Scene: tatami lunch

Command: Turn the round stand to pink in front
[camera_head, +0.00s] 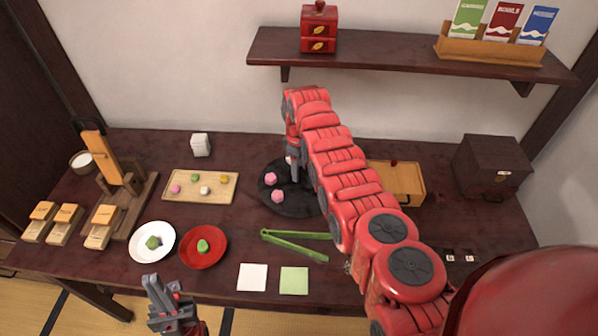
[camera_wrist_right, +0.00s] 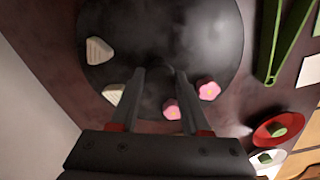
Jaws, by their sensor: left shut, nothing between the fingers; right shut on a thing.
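The round stand (camera_head: 286,205) is a dark disc at the middle of the table, partly hidden behind my right arm. Two pink flower-shaped sweets (camera_head: 278,196) sit on its left and front-left part in the head view. In the right wrist view the stand (camera_wrist_right: 200,35) carries the pink sweets (camera_wrist_right: 209,91) on one side and two whitish triangular pieces (camera_wrist_right: 98,50) on the other. My right gripper (camera_wrist_right: 160,75) points down over the stand, shut on a dark part of it; the exact grip is hard to see. My left gripper (camera_head: 168,298) is shut and empty at the table's front edge.
Green tongs (camera_head: 295,243) lie just in front of the stand. A wooden board of sweets (camera_head: 200,197) lies to the left. A white plate (camera_head: 140,252) and a red plate (camera_head: 203,261) are at front left. A wooden tray (camera_head: 408,180) stands at right. A shelf (camera_head: 400,58) hangs above.

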